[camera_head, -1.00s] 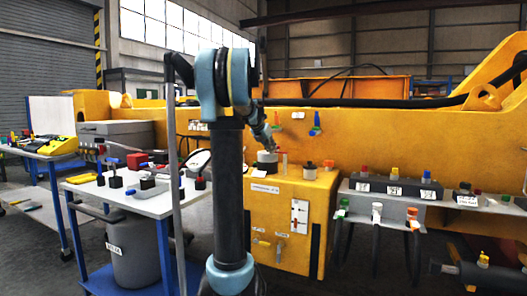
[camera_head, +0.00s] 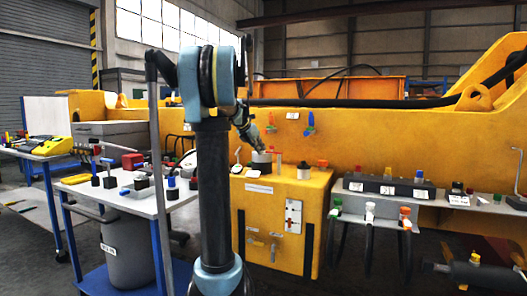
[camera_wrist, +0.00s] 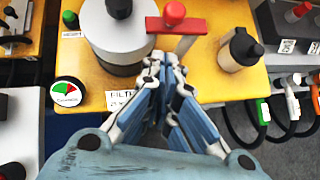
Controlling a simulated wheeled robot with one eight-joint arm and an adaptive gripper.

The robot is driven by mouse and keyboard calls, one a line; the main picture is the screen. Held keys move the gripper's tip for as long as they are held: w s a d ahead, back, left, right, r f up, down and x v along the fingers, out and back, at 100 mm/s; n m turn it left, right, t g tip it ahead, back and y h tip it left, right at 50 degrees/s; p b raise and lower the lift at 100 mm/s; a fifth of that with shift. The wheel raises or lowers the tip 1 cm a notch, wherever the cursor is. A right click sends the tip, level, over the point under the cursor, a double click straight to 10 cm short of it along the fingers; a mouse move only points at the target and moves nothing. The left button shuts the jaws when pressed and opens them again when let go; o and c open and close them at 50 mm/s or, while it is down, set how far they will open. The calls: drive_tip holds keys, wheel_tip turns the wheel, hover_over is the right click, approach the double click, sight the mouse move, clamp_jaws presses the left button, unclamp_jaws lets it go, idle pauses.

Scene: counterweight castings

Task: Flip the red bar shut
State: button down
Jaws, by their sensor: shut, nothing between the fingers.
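The red bar (camera_wrist: 194,26) with a round red knob lies crosswise on a pale post in the wrist view, beside a grey and white round canister (camera_wrist: 112,42). In the head view the red bar (camera_head: 275,152) is small, above the yellow cabinet (camera_head: 262,207). My gripper (camera_wrist: 161,62) is shut and empty, with its fingertips just below the bar's left part in the picture, by the canister's right side. I cannot tell whether they touch the bar. In the head view my gripper (camera_head: 262,150) hangs over the canister and partly hides it.
A beige bottle with a black cap (camera_wrist: 240,48) stands right of the bar. A pressure gauge (camera_wrist: 67,93) and a green button (camera_wrist: 70,19) are at the left. A grey shelf with coloured connectors (camera_head: 390,190) is to the right, and a tool cart (camera_head: 135,200) to the left.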

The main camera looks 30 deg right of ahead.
drive_tip(key=v, duration=0.9)
drive_tip(key=shift+r, duration=0.2)
drive_tip(key=s+a+f+m+y, duration=0.4)
drive_tip(key=s+a+f+m, duration=0.7)
drive_tip(key=s+a+f, duration=0.5)
drive_tip(key=s+a+f+m+g+y, duration=0.1)
drive_tip(key=s+a+f+m+y, duration=0.3)
drive_tip(key=s+a+f+m, duration=0.7)
drive_tip(key=s+a+f, duration=0.6)
drive_tip(key=s+f, duration=0.1)
drive_tip(key=f, duration=0.3)
drive_tip(key=shift+f, duration=0.2)
drive_tip(key=shift+w+a, duration=0.15)
drive_tip(key=shift+w+f, duration=0.2)
drive_tip(key=shift+w, duration=0.2)
